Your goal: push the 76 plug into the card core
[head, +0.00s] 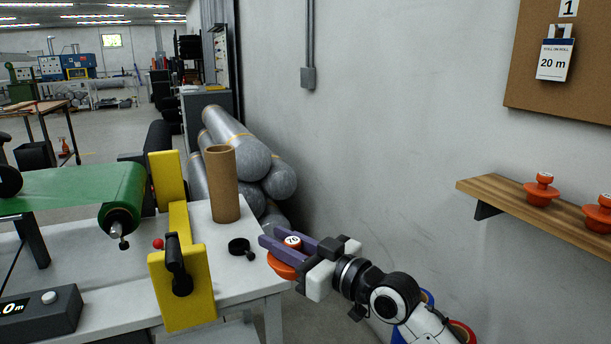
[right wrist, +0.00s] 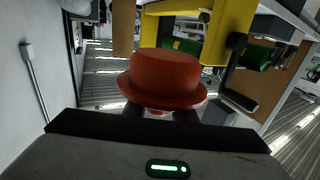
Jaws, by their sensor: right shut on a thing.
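The card core (head: 223,186) is a brown cardboard tube standing upright on the white bench near its right end, with its open end up. My right gripper (head: 274,236) is shut on an orange plug (head: 284,266). The plug has a white label on its knob that seems to read 76, and its wide orange part hangs below the purple fingers. I hold it to the right of the core, lower than its top and apart from it. In the right wrist view the plug (right wrist: 165,76) fills the middle. My left gripper is not in view.
A black knob-like part (head: 239,246) lies on the bench (head: 237,285) between core and gripper. A yellow bracket (head: 183,275) and green roll (head: 75,190) stand left. Silver rolls (head: 235,140) lie behind. A wooden shelf (head: 500,190) with orange plugs (head: 541,189) is on the right wall.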

